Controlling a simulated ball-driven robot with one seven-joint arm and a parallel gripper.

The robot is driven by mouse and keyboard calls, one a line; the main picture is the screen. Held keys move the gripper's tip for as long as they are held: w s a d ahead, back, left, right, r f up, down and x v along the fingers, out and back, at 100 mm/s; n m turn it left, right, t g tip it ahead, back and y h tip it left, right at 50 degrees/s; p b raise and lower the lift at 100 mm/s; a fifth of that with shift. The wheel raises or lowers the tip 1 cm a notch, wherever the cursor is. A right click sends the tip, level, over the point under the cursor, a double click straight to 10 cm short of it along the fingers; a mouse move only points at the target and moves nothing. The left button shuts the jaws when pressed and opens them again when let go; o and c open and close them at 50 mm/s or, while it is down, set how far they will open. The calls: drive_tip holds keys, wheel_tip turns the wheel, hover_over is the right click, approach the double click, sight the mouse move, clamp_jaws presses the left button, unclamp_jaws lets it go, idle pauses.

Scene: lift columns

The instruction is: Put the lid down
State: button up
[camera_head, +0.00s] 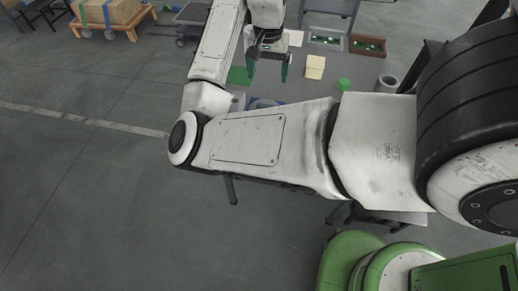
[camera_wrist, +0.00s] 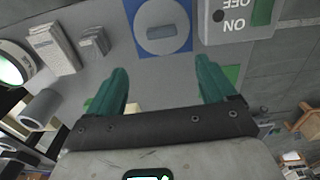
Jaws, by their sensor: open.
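My gripper (camera_head: 267,73) has its two green fingers spread wide, with nothing between them, above the grey table. It also shows in the wrist view (camera_wrist: 163,85). A grey rounded piece with a raised oval handle, apparently the lid (camera_wrist: 160,34), sits on a blue mat (camera_wrist: 183,45) at the top of the wrist view. It is apart from the fingers. In the head view my forearm hides most of that area, and only a bit of blue (camera_head: 262,102) shows above it.
A switch box marked ON/OFF (camera_wrist: 222,27) lies right of the mat in the wrist view. A cart (camera_head: 112,15) stands far left.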

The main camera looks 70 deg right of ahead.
drive_tip(key=w+a+f+n+t+h, duration=0.1)
drive_tip(key=a+f+n+h, duration=0.3)
drive_tip(key=a+f+n, duration=0.65)
drive_tip(key=s+a+f+n+y, duration=0.2)
drive_tip(key=s+a+f+n, duration=0.1)
drive_tip(key=a, duration=0.6)
drive_tip(key=s+a+f+n+y, duration=0.2)
drive_tip(key=s+a+f+n, duration=0.1)
drive_tip(key=a, duration=0.7)
wheel_tip(320, 180, down, 2)
drive_tip(key=shift+s+f, duration=0.1)
drive_tip(key=shift+s, duration=0.4)
